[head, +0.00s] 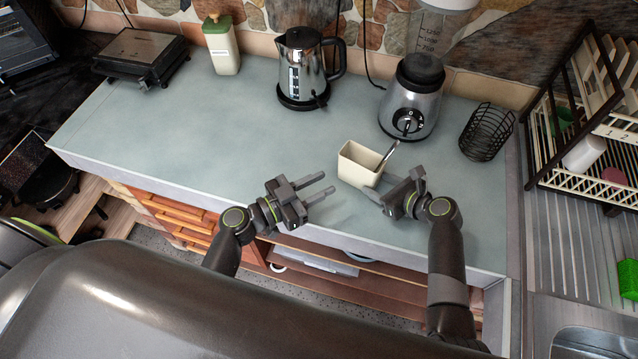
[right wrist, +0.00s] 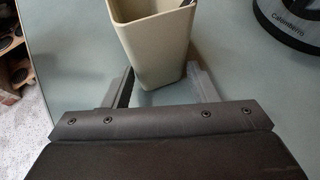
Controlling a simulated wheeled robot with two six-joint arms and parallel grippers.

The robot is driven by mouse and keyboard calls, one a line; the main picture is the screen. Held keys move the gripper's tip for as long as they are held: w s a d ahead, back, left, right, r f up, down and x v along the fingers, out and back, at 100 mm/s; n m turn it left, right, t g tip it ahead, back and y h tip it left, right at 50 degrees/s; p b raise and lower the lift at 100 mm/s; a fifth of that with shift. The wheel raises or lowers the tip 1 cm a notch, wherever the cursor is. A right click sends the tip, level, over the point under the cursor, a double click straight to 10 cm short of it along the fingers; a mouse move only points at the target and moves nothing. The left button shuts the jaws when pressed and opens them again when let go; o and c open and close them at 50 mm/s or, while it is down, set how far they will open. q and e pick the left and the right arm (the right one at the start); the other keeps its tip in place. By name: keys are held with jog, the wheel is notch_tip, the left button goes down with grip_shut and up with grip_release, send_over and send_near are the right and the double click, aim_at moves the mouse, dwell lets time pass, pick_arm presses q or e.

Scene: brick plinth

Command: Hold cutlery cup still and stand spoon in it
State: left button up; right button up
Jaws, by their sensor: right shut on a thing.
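The cream cutlery cup (head: 358,166) stands upright on the counter. My right gripper (head: 390,183) is shut on it, with one finger on each side of its lower part. The cup also fills the upper middle of the right wrist view (right wrist: 155,45). The metal spoon (head: 390,152) leans in the cup, its upper part sticking out over the right rim. Its lower end is hidden inside the cup. My left gripper (head: 327,184) is open and empty, to the left of the cup and apart from it, with its fingers pointing towards it.
A blender base (head: 412,97) and a black wire basket (head: 487,132) stand behind and right of the cup. A kettle (head: 302,70) and a bottle (head: 221,46) stand at the back. A dish rack (head: 590,150) is at the far right.

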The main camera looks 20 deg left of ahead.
dwell(0.3)
jog(key=o, duration=0.8)
jog(key=shift+o, duration=0.2)
